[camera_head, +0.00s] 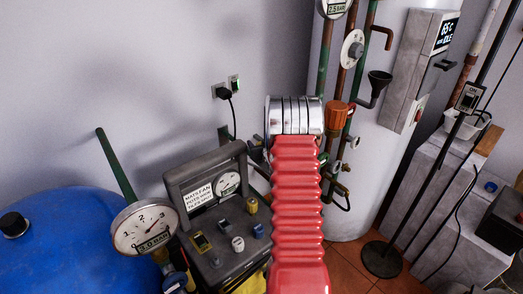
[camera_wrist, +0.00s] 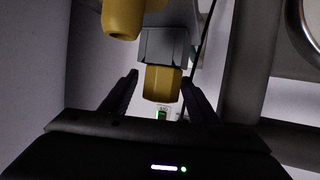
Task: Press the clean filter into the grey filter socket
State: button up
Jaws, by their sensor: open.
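In the wrist view my gripper (camera_wrist: 160,82) is open, with one dark finger on each side of a yellow block-like piece (camera_wrist: 162,84). I cannot tell whether the fingers touch it. The piece adjoins a grey block (camera_wrist: 165,45); whether that is the filter socket is unclear. A larger yellow cylinder (camera_wrist: 122,20) is at the top left. In the head view my red arm covers the middle and my gripper's fingers are hidden. No part there can be surely named as the clean filter or the socket.
A dark panel (camera_head: 222,270) carries several small yellow, white and blue parts, with a frame and gauge (camera_head: 228,183) behind. A larger gauge (camera_head: 144,228) and blue tank (camera_head: 60,245) are left. Pipes (camera_head: 325,60) and a grey box (camera_head: 418,65) stand right.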

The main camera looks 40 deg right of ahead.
jog(key=shift+w+d+f, duration=0.15)
jog(key=shift+w+d, duration=0.15)
jog(key=shift+w, duration=0.2)
jog(key=shift+c, duration=0.5)
jog(key=c, duration=1)
